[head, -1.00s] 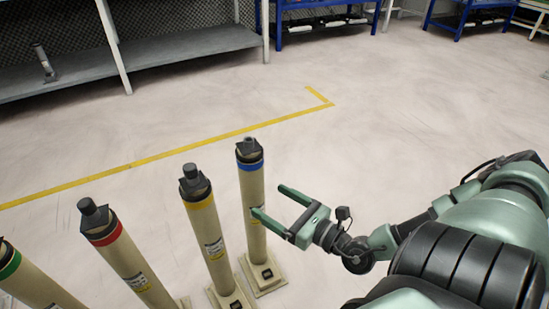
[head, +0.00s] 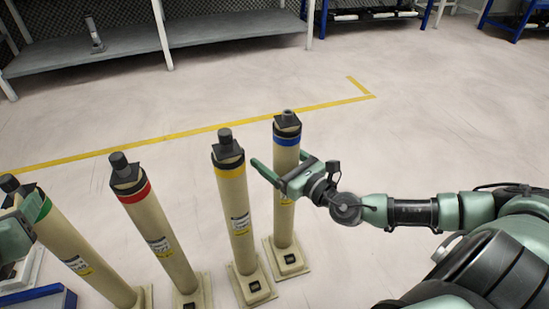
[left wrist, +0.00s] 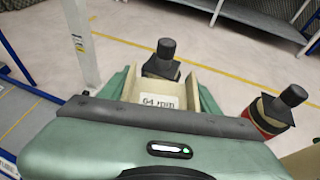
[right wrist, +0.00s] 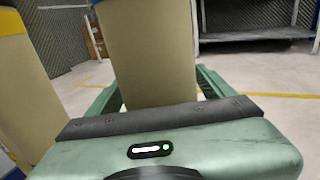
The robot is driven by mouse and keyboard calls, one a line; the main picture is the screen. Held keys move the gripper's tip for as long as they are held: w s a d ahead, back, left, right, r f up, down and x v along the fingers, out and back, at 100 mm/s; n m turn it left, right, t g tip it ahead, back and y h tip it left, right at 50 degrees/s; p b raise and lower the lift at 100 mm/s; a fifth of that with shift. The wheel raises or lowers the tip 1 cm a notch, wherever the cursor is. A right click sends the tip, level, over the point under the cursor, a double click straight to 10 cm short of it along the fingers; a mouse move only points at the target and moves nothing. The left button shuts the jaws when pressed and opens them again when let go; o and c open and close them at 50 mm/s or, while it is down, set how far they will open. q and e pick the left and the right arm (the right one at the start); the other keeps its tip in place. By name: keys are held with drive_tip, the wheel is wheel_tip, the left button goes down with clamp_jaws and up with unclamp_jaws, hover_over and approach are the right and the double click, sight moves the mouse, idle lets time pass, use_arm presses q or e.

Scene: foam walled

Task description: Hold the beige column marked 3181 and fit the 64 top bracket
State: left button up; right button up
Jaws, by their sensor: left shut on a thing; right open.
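Four beige columns stand in a row with black tops and coloured bands: green (head: 65,240), red (head: 160,235), yellow (head: 238,210) and blue (head: 285,190). Their labels are too small to read, so I cannot tell which is 3181. My right gripper (head: 279,163) is open around the blue-banded column, which also stands between its fingers in the right wrist view (right wrist: 150,55). My left gripper (left wrist: 153,97) is shut on a beige bracket (left wrist: 190,88) marked 64, close to the black top (left wrist: 160,60) of the green-banded column. I cannot tell whether they touch.
The red-banded column's top (left wrist: 275,108) stands right of the bracket in the left wrist view. The yellow-banded column (right wrist: 25,95) is close left of my right gripper. Grey shelving (head: 110,50) stands behind open floor with a yellow line (head: 200,130).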

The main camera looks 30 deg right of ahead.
clamp_jaws()
idle(0.3)
